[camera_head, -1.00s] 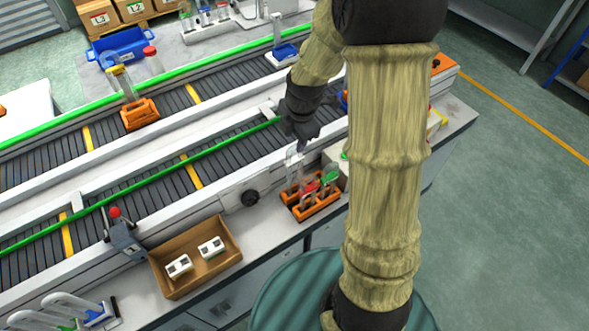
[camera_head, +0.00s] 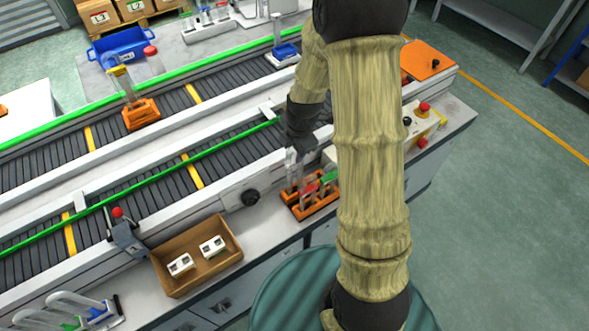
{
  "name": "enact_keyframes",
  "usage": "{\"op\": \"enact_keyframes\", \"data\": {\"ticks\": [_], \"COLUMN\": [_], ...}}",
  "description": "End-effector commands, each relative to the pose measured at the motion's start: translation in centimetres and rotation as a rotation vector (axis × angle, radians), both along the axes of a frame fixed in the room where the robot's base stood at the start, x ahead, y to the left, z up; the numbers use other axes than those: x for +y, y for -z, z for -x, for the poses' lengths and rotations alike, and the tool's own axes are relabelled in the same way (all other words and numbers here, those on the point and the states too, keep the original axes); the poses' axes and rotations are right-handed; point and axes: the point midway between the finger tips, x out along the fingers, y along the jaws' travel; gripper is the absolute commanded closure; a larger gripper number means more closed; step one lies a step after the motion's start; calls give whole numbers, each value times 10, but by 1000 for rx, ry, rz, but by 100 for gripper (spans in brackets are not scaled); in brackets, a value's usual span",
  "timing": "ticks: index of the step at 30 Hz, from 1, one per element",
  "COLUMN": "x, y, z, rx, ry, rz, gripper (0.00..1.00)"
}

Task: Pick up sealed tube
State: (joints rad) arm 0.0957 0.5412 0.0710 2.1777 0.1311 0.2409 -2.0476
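The clear tube (camera_head: 292,172) stands upright in the orange rack (camera_head: 313,207) on the near bench, in front of the conveyor. Red and green pieces show beside it in the rack. My gripper (camera_head: 294,154) points down over the top of the tube, at or very near its upper end. The fingers are small and partly lost against the clear tube, so I cannot tell whether they are open or shut. My arm stands at the right of the rack and hides part of the bench behind it.
A black knob (camera_head: 250,197) sits on the conveyor's front. A control box with a red button (camera_head: 424,106) is at the right. An orange carrier (camera_head: 141,114) holds a tube on the far conveyor.

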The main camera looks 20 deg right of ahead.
Motion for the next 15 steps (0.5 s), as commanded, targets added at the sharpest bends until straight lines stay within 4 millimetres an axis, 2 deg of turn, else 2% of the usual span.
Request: {"op": "enact_keyframes", "data": {"ticks": [6,12,15], "x": [0,0,0], "y": [0,0,0], "z": [0,0,0], "rx": [0,0,0], "ry": [0,0,0], "rz": [0,0,0], "gripper": [63,100,100]}}
